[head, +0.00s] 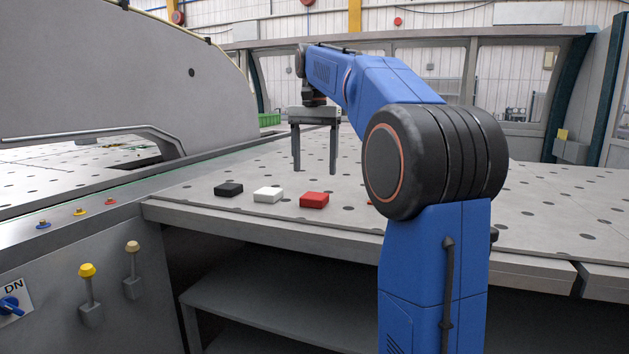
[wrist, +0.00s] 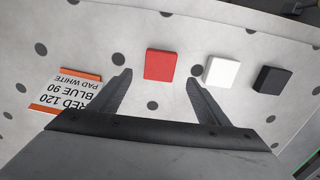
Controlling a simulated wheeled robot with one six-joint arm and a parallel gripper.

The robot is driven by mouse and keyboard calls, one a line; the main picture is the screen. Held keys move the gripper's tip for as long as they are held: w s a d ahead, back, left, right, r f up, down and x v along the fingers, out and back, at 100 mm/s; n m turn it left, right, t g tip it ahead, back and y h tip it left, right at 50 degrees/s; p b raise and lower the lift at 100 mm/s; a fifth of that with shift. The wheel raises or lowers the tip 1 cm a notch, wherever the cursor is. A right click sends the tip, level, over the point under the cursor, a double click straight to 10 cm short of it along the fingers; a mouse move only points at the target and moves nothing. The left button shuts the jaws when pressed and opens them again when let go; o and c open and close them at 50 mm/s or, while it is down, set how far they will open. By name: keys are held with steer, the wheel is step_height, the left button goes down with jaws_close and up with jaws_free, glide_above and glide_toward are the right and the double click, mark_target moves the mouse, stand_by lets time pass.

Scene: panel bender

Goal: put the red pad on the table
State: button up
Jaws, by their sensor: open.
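A red pad (head: 314,200) lies flat on the grey perforated table (head: 230,232), near its front edge. In the wrist view the red pad (wrist: 159,64) lies ahead of my gripper, just beyond and between the two fingertips. My gripper (head: 314,172) is open and empty, with its fingers pointing down above the table behind the pads. Its fingers (wrist: 161,75) also show spread apart in the wrist view. A white pad (head: 267,195) and a black pad (head: 229,189) lie in a row to the left of the red pad in the head view.
A card with orange edges (wrist: 68,93) lies on the table, reading RED 120, BLUE 90, PAD WHITE. My blue arm hides part of the table. Levers and buttons (head: 88,275) are at the left front.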

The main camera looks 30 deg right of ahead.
steer(key=shift+r, duration=1.95)
